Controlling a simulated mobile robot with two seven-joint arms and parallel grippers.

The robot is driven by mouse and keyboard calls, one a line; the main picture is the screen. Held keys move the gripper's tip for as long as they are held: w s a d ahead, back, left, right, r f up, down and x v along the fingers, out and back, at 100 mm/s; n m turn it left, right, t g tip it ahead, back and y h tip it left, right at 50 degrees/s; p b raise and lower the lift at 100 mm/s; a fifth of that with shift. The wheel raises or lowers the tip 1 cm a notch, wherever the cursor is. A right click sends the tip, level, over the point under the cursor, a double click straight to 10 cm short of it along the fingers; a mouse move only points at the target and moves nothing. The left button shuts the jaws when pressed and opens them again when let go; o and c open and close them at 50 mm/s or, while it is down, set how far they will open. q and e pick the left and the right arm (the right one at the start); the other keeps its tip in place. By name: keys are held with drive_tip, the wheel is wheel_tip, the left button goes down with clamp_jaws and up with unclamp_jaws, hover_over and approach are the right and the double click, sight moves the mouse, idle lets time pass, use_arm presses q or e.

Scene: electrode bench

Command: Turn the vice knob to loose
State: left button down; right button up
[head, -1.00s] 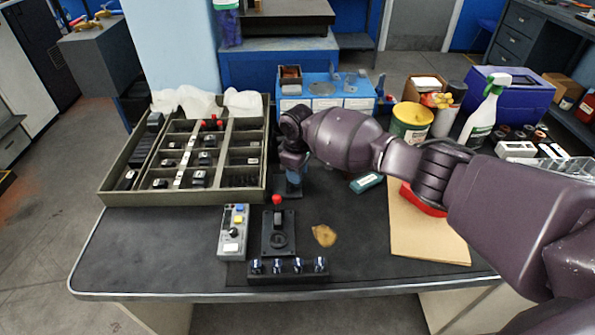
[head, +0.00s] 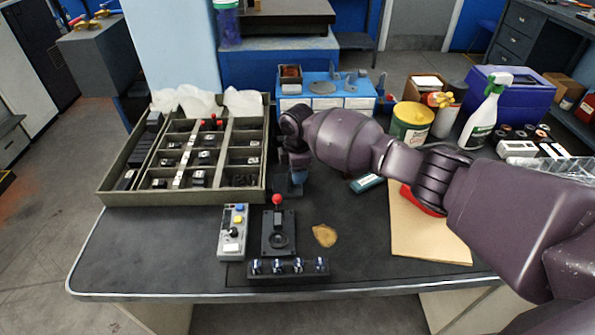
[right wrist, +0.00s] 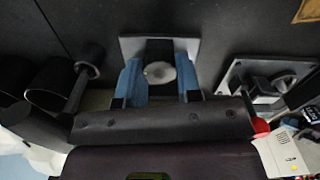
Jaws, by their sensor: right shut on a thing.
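The vice shows in the right wrist view as a pale square plate (right wrist: 187,46) with a dark block on it. A round pale knob top (right wrist: 160,73) sits between the blue fingers of my right gripper (right wrist: 160,84). The gripper is shut on this knob, one finger on each side. In the head view my right gripper (head: 298,172) points down over the vice's dark base (head: 289,190), behind the red-ball lever. The gripper and wrist hide most of the vice there, and I cannot read the knob's setting. My left gripper is not in view.
A red-ball lever (head: 277,215) on a dark plate stands just in front, with a grey button box (head: 232,240) and a row of dark knobs (head: 288,268). A compartment tray (head: 118,190) is at left. The table's front right is mostly clear.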

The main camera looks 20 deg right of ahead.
drive_tip(key=shift+s+f, duration=0.1)
idle(0.3)
drive_tip(key=o, duration=0.9)
drive_tip(key=shift+o, duration=0.2)
wheel_tip(320, 180, up, 11)
drive_tip(key=p, duration=0.2)
drive_tip(key=shift+f, duration=0.1)
